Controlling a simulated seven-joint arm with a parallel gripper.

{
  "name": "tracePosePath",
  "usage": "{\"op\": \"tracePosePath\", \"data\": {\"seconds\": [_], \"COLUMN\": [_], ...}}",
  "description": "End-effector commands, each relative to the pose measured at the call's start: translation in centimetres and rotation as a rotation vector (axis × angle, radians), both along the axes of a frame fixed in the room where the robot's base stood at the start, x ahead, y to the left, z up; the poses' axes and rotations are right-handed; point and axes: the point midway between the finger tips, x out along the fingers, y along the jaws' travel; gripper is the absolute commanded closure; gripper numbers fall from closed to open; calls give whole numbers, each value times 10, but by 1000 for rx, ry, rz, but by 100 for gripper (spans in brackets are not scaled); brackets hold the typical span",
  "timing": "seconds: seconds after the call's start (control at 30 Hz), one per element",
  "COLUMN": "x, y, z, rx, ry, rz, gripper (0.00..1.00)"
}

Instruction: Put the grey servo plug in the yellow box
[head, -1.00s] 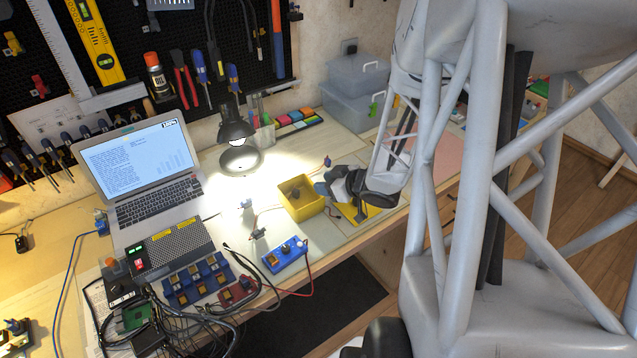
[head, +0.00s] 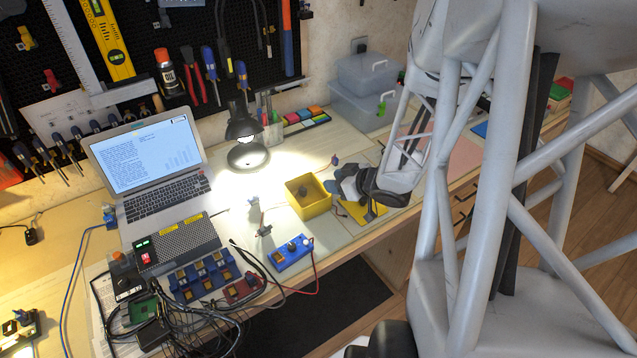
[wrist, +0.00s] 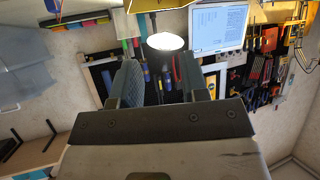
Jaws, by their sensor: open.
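The yellow box (head: 312,211) stands open on the workbench, right of the lamp. A small dark grey piece (head: 302,191) shows inside it; I cannot tell for certain whether this is the grey servo plug. A small dark connector with wires (head: 264,229) stands left of the box, and a pale grey piece (head: 253,203) is behind that. My gripper (head: 345,194) is just right of the box, above a flat yellow thing (head: 353,215). In the wrist view its two fingers (wrist: 162,78) are apart with nothing visible between them.
A blue block with knobs (head: 291,254) is in front of the box. The laptop (head: 147,168), the black lamp (head: 244,130) and a tangle of cables (head: 205,318) lie to the left. Clear plastic bins (head: 362,106) stand behind my arm. The bench's front edge is close.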

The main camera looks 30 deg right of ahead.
Motion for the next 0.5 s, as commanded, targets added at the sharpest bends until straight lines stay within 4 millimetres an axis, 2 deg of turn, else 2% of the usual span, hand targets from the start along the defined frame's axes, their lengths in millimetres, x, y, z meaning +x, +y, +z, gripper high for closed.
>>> {"op": "tracePosePath", "data": {"seconds": [0.23,0.5], "x": [15,30], "y": [0,8], "z": [24,76], "rx": [-99,-261], "ry": [22,94], "rz": [-73,-242], "gripper": [59,59]}}
